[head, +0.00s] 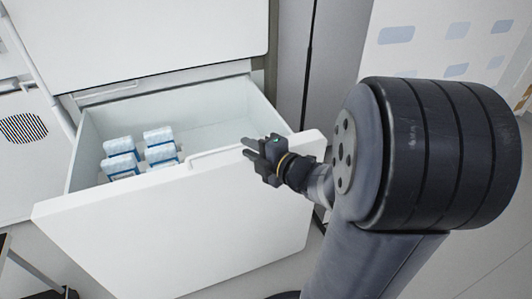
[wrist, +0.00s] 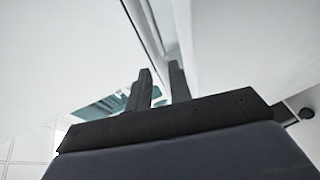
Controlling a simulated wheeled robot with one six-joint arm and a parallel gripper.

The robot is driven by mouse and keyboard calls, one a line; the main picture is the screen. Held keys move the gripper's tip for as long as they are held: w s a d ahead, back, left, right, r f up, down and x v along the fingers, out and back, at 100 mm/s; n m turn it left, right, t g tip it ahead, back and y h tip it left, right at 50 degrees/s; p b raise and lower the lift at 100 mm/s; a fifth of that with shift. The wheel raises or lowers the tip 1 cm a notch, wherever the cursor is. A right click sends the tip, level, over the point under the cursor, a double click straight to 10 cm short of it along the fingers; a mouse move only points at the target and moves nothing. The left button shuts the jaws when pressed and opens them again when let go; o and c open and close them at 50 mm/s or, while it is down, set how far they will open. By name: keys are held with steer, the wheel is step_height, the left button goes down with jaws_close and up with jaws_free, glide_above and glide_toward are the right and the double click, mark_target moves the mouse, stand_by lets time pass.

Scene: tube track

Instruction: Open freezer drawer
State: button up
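The freezer drawer (head: 190,225) is pulled out, and its inside shows in the head view. A thin white handle (head: 213,153) runs along the top of its front panel. My gripper (head: 248,149) is at the right end of the handle, close to the panel's top edge. Its two dark fingers are apart, with a visible gap in the wrist view (wrist: 160,80). I see nothing clamped between them. Whether a finger touches the handle or the panel I cannot tell.
Several white-and-blue boxes (head: 140,150) stand in the left part of the drawer; its right part is empty. The white cabinet front (head: 140,35) rises above the drawer. A unit with a round dark grille (head: 22,128) stands at left. Grey floor shows at lower right.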

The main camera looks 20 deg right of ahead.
mark_target(239, 150)
steer(key=p+v, duration=0.1)
steer(key=v, duration=0.5)
steer(key=shift+s+d, duration=0.15)
steer(key=shift+s, duration=0.15)
steer(key=shift+b+x, duration=1.25)
steer(key=shift+x, duration=4.2)
steer(key=shift+s, duration=0.1)
steer(key=p+v, duration=0.3)
steer(key=v, duration=0.8)
steer(key=b+x, duration=0.1)
steer(key=x, duration=0.7)
steer(key=b+x, duration=0.1)
steer(key=x, duration=0.4)
steer(key=shift+d+r+b, duration=0.25)
steer(key=shift+d+b, duration=0.05)
steer(key=shift+d, duration=0.05)
steer(key=shift+w, duration=0.65)
